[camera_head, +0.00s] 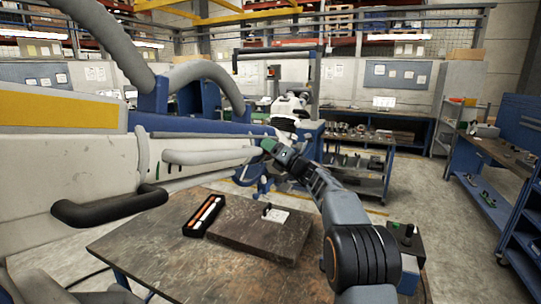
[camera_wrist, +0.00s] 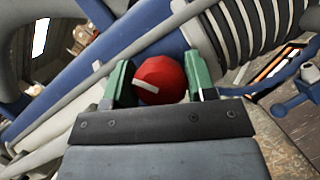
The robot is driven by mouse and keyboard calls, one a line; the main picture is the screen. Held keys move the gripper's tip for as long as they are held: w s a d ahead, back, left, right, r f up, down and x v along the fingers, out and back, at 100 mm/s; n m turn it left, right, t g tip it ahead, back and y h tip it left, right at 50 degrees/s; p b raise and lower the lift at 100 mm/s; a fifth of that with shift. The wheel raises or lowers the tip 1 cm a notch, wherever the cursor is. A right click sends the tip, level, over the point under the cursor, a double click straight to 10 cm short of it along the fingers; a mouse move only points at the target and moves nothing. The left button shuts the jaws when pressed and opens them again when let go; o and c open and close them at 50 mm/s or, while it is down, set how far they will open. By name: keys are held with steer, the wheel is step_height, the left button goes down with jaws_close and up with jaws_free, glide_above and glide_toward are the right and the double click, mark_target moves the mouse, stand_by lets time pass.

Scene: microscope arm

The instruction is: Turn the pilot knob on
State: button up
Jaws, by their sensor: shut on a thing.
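The pilot knob (camera_wrist: 163,80) is a round red knob with a short white mark on its lower left. In the wrist view it sits between the two green fingers of my gripper (camera_wrist: 160,83), which is shut on it. The knob is hidden in the head view.
A worn table (camera_head: 160,245) stands below, with a dark slab (camera_head: 262,235) and a black tray (camera_head: 203,215) holding orange and white items. A black bar handle (camera_head: 108,208) juts from the machine at left. Shelves and workbenches stand farther back, with open floor at right.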

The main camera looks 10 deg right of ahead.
steer(key=n+y, duration=0.1)
steer(key=n, duration=0.1)
steer(key=n+g+y+b, duration=0.1)
steer(key=n, duration=0.2)
steer(key=shift+y, duration=0.3)
steer(key=n+g+y, duration=0.1)
steer(key=n, duration=0.1)
steer(key=n+g, duration=0.1)
steer(key=n, duration=0.2)
steer(key=shift+r+n+y, duration=0.1)
steer(key=shift+n+y, duration=0.2)
steer(key=shift+y, duration=0.1)
steer(key=n+g+y+p, duration=0.1)
steer(key=n, duration=0.2)
steer(key=n+g+p, duration=0.1)
steer(key=n+g, duration=0.1)
steer(key=n, duration=0.1)
steer(key=shift+s+r+y+p, duration=0.1)
steer(key=shift+y+p, duration=0.3)
steer(key=shift+a+n+g+p, duration=0.1)
steer(key=shift+n+g+p, duration=0.85)
steer(key=shift+n, duration=1.25)
steer(key=o, duration=0.9)
steer(key=shift+f, duration=0.2)
